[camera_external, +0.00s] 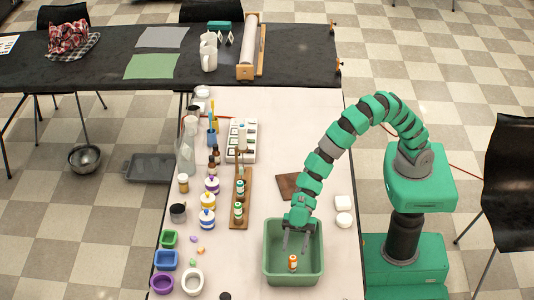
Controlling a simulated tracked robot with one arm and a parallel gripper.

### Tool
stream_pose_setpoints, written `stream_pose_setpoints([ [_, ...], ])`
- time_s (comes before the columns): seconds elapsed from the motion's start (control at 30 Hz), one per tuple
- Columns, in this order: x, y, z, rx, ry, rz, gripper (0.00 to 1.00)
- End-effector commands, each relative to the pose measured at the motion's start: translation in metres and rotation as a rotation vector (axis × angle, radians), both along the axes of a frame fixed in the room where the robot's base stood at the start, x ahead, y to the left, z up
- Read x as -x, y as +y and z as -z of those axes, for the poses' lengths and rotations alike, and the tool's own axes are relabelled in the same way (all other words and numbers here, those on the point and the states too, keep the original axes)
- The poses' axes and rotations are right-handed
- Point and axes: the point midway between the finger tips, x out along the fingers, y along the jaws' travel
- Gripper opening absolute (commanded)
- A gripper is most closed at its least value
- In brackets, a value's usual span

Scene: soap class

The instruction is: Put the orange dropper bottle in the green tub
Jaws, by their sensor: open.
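The green tub (318,255) stands near the front right of the pale table. The orange dropper bottle (293,263), with a white top, is inside the tub, upright or nearly so, near its floor. My gripper (296,241) hangs over the tub, pointing down, with its fingers spread. It is open and empty. The fingertips are above the bottle and look apart from it. The exact height gap cannot be told from this view.
A wooden rack (240,205) with dropper bottles stands left of the tub. Purple, yellow and blue-capped jars and small coloured moulds (165,260) line the left edge. The table between rack and tub is mostly clear.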

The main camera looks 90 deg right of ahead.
Motion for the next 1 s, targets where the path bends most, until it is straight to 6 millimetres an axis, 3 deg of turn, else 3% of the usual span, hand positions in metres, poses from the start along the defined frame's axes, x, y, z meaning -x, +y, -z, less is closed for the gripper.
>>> stream_pose_setpoints([
  [0.03,0.000,0.000,-0.010,-0.001,-0.002,0.000,0.47],
  [0.2,0.000,0.000,-0.025,-0.001,-0.001,0.001,0.47],
  [0.5,0.000,0.000,-0.027,-0.001,-0.001,0.001,0.47],
  [0.63,-0.016,-0.008,-0.044,-0.007,-0.033,0.041,0.47],
  [0.77,-0.062,-0.039,-0.096,-0.017,-0.130,0.179,0.47],
  [0.9,-0.119,-0.103,-0.183,-0.026,-0.260,0.405,0.47],
  [1.0,-0.147,-0.159,-0.244,-0.030,-0.329,0.569,0.47],
])
